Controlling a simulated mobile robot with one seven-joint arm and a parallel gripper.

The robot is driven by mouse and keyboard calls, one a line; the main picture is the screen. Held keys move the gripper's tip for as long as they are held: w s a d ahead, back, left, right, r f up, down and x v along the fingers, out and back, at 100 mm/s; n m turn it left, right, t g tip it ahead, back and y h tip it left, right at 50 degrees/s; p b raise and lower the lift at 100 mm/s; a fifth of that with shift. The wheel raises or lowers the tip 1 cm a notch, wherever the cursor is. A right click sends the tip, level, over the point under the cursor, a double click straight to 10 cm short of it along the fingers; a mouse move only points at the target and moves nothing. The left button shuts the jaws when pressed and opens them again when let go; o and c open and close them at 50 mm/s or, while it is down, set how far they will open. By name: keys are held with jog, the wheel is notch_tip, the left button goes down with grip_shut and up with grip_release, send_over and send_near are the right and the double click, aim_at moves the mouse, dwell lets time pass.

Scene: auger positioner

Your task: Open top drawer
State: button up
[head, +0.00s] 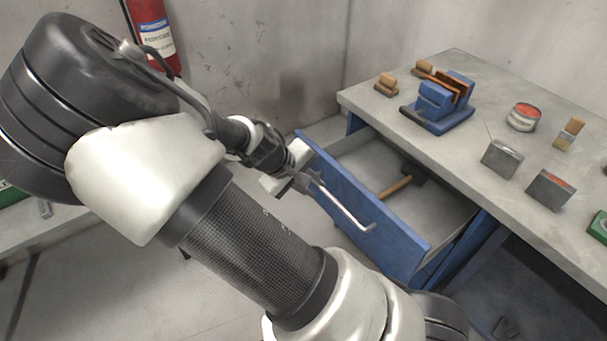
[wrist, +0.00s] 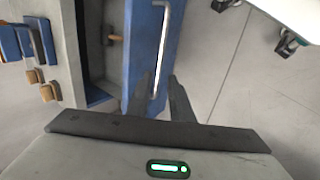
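The blue top drawer (head: 365,200) of the workbench is pulled well out, with its grey inside showing. Its front also shows in the wrist view (wrist: 138,50). A long silver bar handle (head: 345,208) runs along the drawer front; it also shows in the wrist view (wrist: 160,45). My gripper (head: 308,184) is at the far-left end of the handle. In the wrist view, its two fingers (wrist: 161,82) stand apart with the handle's near end between them. A gap shows between the right finger and the bar. Contact with the left finger is unclear.
A hammer (head: 397,187) lies in the drawer. On the benchtop (head: 480,85) stand a blue vise (head: 440,105), a red-topped can (head: 523,117), metal blocks (head: 502,158) and wooden-handled items. A fire extinguisher (head: 155,30) hangs at the back wall. Floor is clear before the drawer.

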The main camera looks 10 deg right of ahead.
jog(key=v, duration=0.5)
jog(key=shift+p, duration=0.4)
